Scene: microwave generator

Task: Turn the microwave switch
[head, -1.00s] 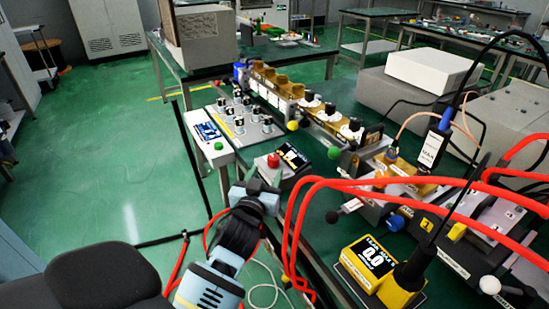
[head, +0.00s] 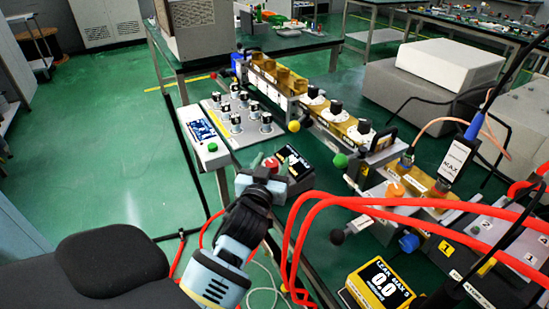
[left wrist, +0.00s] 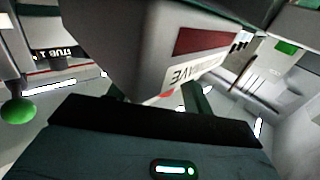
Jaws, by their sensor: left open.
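A small grey box with a dark yellow-and-white screen (head: 294,160) stands near the middle of the head view. A red knob (head: 271,163) shows at its left side, partly hidden behind my left gripper (head: 264,180). The gripper is open, close in front of the box; whether it touches the knob cannot be told. In the left wrist view, a grey box with a dark red strip and an upside-down label ending in "AVE" (left wrist: 195,68) fills the upper middle. The dark fingers of my left gripper (left wrist: 155,95) reach under its lower edge. My right gripper is out of view.
Red hoses (head: 330,200) loop right of the left gripper. A panel with several black knobs (head: 240,115) and a white box with a green button (head: 212,147) lie to the left. A yellow meter (head: 380,285) stands at front right. Open green floor lies left.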

